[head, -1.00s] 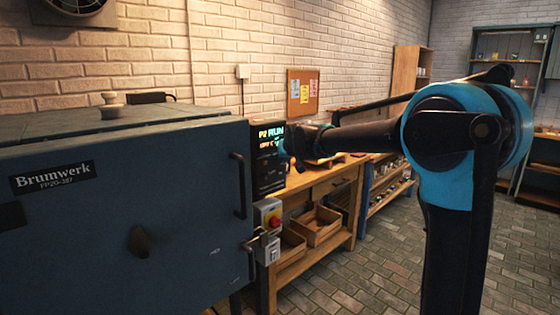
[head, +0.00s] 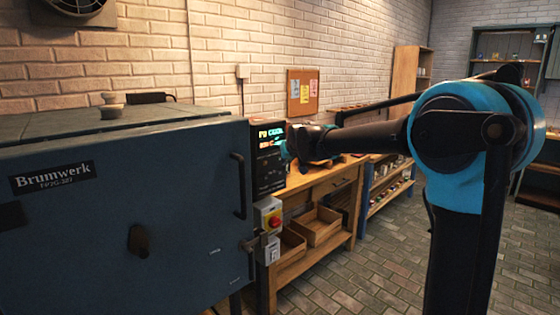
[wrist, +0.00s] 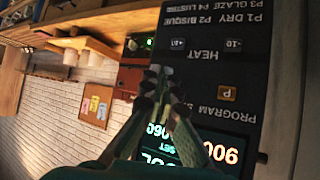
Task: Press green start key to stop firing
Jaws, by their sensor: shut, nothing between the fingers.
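The dark control panel (head: 267,172) sits at the right of the blue-grey kiln (head: 120,225), with a lit display (head: 270,137) at its top. In the wrist view the panel (wrist: 205,65) shows upside down, with HEAT keys, an orange P key (wrist: 227,93) and a display (wrist: 205,150) that shows 906 and a word ending in OOL. My gripper (wrist: 157,74) is shut and empty, its fingertips in front of the panel's edge side. It also shows in the head view (head: 288,148), close to the panel's right side. I cannot make out the green start key; the fingers hide part of the panel.
A wooden workbench (head: 315,180) with trays stands behind. The tiled floor (head: 350,265) at right is clear.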

